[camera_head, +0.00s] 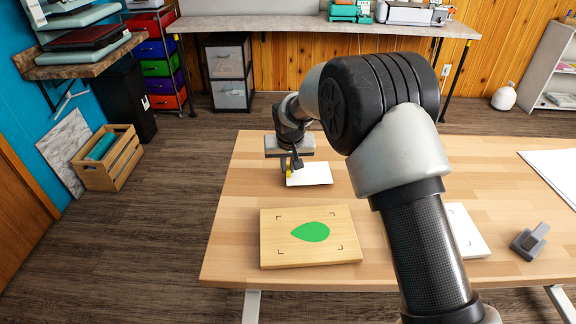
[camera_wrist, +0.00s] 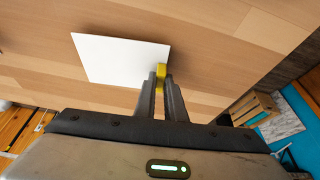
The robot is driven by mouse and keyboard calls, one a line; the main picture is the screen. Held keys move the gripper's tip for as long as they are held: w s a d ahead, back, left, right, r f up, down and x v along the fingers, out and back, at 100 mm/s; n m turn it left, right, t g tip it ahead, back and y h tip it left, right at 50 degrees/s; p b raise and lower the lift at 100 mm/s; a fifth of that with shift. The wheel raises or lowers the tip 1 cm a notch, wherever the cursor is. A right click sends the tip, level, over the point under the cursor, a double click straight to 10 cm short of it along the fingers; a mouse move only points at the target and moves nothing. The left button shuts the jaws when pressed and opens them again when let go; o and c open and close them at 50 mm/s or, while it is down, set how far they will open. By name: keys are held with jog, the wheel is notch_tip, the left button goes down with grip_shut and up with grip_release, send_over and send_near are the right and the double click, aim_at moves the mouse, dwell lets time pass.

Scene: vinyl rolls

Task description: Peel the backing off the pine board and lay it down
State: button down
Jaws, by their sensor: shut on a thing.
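The pine board (camera_head: 285,254) lies flat near the front of the table. A green leaf shape (camera_head: 310,232) is on its top, inside dark corner marks. The backing (camera_head: 312,175) is a white sheet beyond the board, apart from it. It also shows in the wrist view (camera_wrist: 115,60). My gripper (camera_head: 290,164) is shut on the yellow tab (camera_wrist: 161,70) at the sheet's edge, with the fingers (camera_wrist: 161,92) pointing at the table. The sheet is flat, on or just above the tabletop; I cannot tell which. My arm hides part of the table to the right.
The wooden table (camera_head: 225,235) has bare room left of the sheet and around the board. A white slab (camera_head: 467,232), partly behind my arm, and a grey tool (camera_head: 530,241) are on the right. A white sheet (camera_head: 558,170) lies at the far right.

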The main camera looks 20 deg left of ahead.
jog(key=shift+f, duration=0.1)
dwell(0.3)
jog(key=shift+f+b, duration=0.5)
jog(key=shift+f, duration=0.05)
jog(key=shift+f, duration=0.15)
dwell(0.4)
jog(key=c, duration=0.5)
grip_release()
jog(key=shift+c, duration=0.2)
jog(key=p+v, duration=0.3)
jog(key=v, duration=0.6)
dwell(0.8)
